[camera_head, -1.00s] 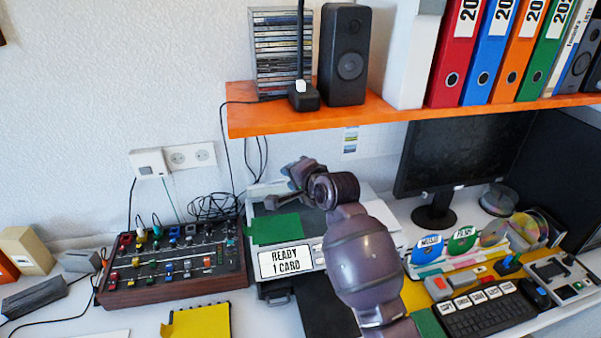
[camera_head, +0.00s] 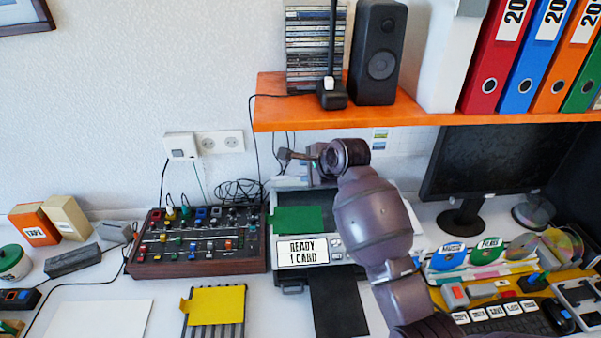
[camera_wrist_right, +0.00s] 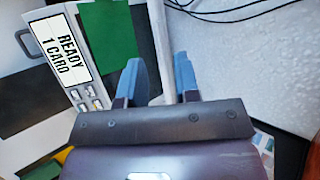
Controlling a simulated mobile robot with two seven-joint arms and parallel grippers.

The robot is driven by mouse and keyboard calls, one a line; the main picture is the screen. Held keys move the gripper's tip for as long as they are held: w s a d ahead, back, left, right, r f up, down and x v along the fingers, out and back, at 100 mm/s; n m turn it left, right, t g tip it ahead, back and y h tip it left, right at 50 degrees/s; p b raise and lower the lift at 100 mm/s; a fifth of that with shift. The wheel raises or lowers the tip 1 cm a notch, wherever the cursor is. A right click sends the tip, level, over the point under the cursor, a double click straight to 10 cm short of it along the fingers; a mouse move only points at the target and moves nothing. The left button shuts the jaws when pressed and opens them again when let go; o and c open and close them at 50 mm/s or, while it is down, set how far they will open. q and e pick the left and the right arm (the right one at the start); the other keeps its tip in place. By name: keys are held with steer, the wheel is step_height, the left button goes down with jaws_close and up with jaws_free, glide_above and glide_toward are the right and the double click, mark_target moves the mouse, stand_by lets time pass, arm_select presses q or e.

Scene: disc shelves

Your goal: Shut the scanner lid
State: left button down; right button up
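The scanner (camera_head: 337,246) is the pale machine below the orange shelf, with a "READY 1 CARD" label (camera_head: 302,252) on its front. A green card (camera_head: 298,219) lies on its dark top; it also shows in the right wrist view (camera_wrist_right: 108,35). My right gripper (camera_head: 286,154) is over the scanner's back edge, with its fingers pointing left. In the right wrist view its blue-grey fingers (camera_wrist_right: 160,72) are apart. A pale bar (camera_wrist_right: 158,45), apparently the raised lid's edge, runs between them; contact cannot be told. My arm hides the scanner's right part. My left gripper is out of view.
A button mixer (camera_head: 198,241) stands left of the scanner. The orange shelf (camera_head: 420,121) with a speaker (camera_head: 377,52) hangs above. A monitor (camera_head: 490,165) and keyboard are at right. The wall is close behind.

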steer(key=shift+x, duration=2.45)
steer(key=shift+c, duration=0.2)
jaws_close()
